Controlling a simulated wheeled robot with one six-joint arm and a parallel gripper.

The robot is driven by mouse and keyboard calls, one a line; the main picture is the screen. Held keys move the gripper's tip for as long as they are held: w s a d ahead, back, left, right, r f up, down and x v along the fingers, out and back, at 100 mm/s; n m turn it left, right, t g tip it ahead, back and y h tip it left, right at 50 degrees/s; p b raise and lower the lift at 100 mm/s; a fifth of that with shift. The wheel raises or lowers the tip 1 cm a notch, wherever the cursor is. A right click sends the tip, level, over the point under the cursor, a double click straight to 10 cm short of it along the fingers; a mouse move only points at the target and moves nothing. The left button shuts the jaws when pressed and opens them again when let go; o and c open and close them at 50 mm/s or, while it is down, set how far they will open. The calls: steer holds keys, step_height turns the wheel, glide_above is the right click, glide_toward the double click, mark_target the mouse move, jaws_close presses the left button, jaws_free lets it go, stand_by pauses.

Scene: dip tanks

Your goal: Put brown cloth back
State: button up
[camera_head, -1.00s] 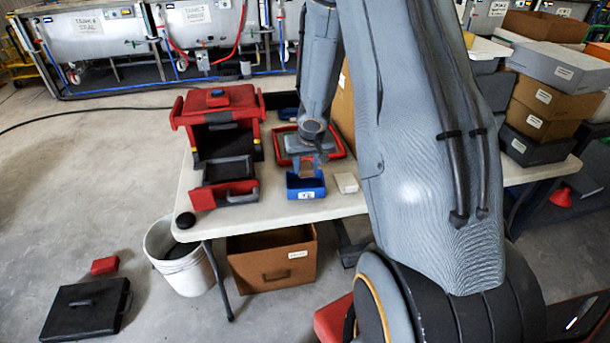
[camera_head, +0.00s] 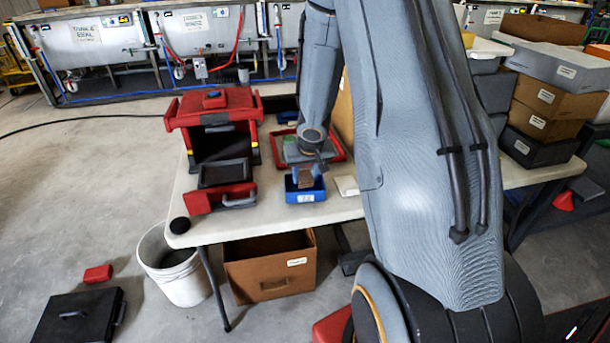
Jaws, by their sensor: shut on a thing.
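My gripper (camera_head: 305,183) points down at the small blue bin (camera_head: 305,196) near the front of the white table. It is shut on a small brown thing, the brown cloth (camera_head: 306,176), of which only a little shows between the fingers. The fingertips are at or just inside the bin's opening; I cannot tell whether the cloth touches the bin's floor. The bin has a white label on its front.
A red toolbox-like unit (camera_head: 213,107) with an open drawer stands left of the bin. A white block (camera_head: 346,186) lies right of it, a red tray (camera_head: 336,150) behind. A white bucket (camera_head: 175,265) and brown box (camera_head: 270,268) are on the floor below.

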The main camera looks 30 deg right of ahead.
steer(key=shift+f, duration=0.2)
steer(key=o, duration=0.9)
steer(key=shift+o, duration=0.2)
steer(key=shift+r+p, duration=0.7)
steer(key=shift+p, duration=0.05)
steer(key=s+a+r+n+p, duration=0.1)
steer(key=s+a+r+p, duration=0.3)
steer(key=r, duration=0.5)
steer(key=s+a+r+p, duration=0.3)
steer(key=s+r+p, duration=0.25)
steer(key=r, duration=0.35)
steer(key=s+a+r+n+g+y, duration=0.1)
steer(key=s+a+r, duration=0.4)
steer(key=s+a, duration=0.5)
steer(key=s+n, duration=0.1)
steer(key=s, duration=0.1)
steer(key=shift+s+g, duration=0.3)
steer(key=shift+g, duration=0.1)
steer(key=shift+b, duration=0.3)
